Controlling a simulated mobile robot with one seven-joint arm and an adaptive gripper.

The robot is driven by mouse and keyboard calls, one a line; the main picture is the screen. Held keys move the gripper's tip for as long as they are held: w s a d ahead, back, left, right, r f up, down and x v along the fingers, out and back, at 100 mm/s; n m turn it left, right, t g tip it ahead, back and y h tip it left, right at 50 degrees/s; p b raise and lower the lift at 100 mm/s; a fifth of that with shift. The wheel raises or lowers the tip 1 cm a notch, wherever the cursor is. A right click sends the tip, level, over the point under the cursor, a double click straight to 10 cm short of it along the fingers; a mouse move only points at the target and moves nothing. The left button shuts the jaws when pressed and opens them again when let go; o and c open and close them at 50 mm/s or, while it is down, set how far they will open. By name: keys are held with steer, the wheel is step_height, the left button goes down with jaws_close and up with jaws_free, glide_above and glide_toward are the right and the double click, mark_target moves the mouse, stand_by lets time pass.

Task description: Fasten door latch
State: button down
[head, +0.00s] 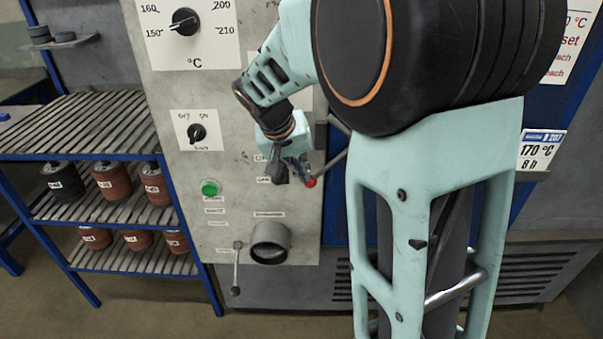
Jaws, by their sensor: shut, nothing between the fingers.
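My gripper (291,174) is shut and empty, pointing down in front of the grey control panel, just left of a red button. A grey metal bar (335,163), which may be the door latch handle, slants down from behind my arm toward the red button. Its tip is close to my fingers; I cannot tell whether they touch. Another short bar piece (339,124) shows above it at the panel's right edge. The blue door (334,213) is mostly hidden behind my arm, so I cannot tell how the latch sits.
The control panel (240,235) carries a temperature dial (185,21), a switch knob (197,133), a green button (210,187), the red button (311,182), a round port (270,242) and a hanging lever (236,268).

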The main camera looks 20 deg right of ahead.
mark_target(310, 183)
steer(key=f+b, duration=0.1)
steer(key=d+f+h+b, duration=0.1)
steer(key=b, duration=0.1)
steer(key=f+h+b, duration=0.1)
steer(key=shift+s+d+f+n+g, duration=0.15)
steer(key=shift+s+d+n+g, duration=0.15)
steer(key=shift+d+g, duration=0.1)
steer(key=shift+s+d+f+h+b, duration=0.2)
steer(key=shift+d+f+h+b, duration=0.15)
steer(key=shift+d+b, duration=0.35)
steer(key=shift+s+d+f+h+b, duration=0.3)
steer(key=shift+d+b, duration=0.2)
steer(key=shift+b, duration=0.35)
steer(key=shift+w, duration=0.1)
steer(key=shift+r, duration=0.15)
steer(key=v, duration=1.2)
steer(key=shift+w+a, duration=0.1)
